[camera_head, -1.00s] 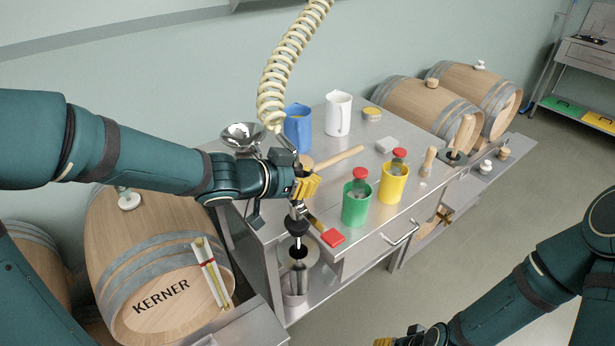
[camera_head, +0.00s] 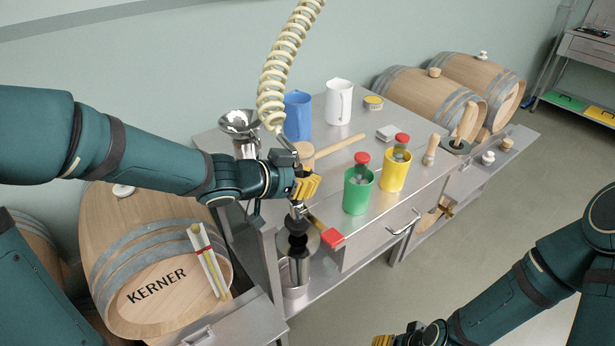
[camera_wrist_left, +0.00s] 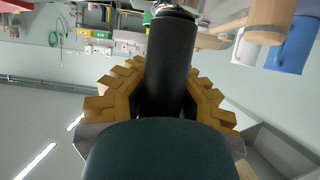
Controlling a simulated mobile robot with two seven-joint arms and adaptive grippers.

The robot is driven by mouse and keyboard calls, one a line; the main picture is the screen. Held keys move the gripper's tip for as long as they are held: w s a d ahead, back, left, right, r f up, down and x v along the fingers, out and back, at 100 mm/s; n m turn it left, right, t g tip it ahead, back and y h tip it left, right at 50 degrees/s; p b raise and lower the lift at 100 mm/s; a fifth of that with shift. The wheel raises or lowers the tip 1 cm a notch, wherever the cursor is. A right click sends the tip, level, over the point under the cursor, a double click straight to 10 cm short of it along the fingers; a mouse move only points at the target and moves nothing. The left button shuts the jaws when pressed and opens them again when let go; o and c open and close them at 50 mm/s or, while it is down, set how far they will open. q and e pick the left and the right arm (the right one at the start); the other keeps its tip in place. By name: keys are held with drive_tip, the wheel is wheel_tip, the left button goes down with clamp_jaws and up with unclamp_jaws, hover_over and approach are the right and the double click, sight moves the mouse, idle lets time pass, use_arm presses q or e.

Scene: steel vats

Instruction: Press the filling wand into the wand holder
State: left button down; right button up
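My left gripper (camera_head: 306,187) is shut on the filling wand at the front left corner of the steel table. The wand has a red lever (camera_head: 332,238), a black cone-shaped part (camera_head: 297,242) and a cream coiled hose (camera_head: 288,70) above. In the left wrist view its black grip (camera_wrist_left: 170,65) lies between the yellow fingers. Below the wand is a steel cylindrical holder (camera_head: 294,292) beside the table; the wand hangs roughly upright over it. I cannot tell how deep its tip sits. My right gripper (camera_head: 392,341) is at the bottom edge, partly cut off, away from the table.
The table (camera_head: 405,208) carries a green cup (camera_head: 357,193), a yellow cup (camera_head: 395,172), a blue jug (camera_head: 298,116), a white jug (camera_head: 338,102), a mallet (camera_head: 338,147) and a funnel (camera_head: 239,124). A barrel (camera_head: 150,240) stands left; more barrels (camera_head: 425,100) stand behind.

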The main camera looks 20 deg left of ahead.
use_arm(q)
drive_tip(key=shift+f+b, duration=0.75)
drive_tip(key=shift+f, duration=0.3)
drive_tip(key=shift+f+b, duration=0.95)
drive_tip(key=shift+f, duration=0.8)
idle(0.8)
drive_tip(key=c, duration=1.1)
unclamp_jaws()
drive_tip(key=shift+o, duration=0.2)
drive_tip(key=v, duration=1.2)
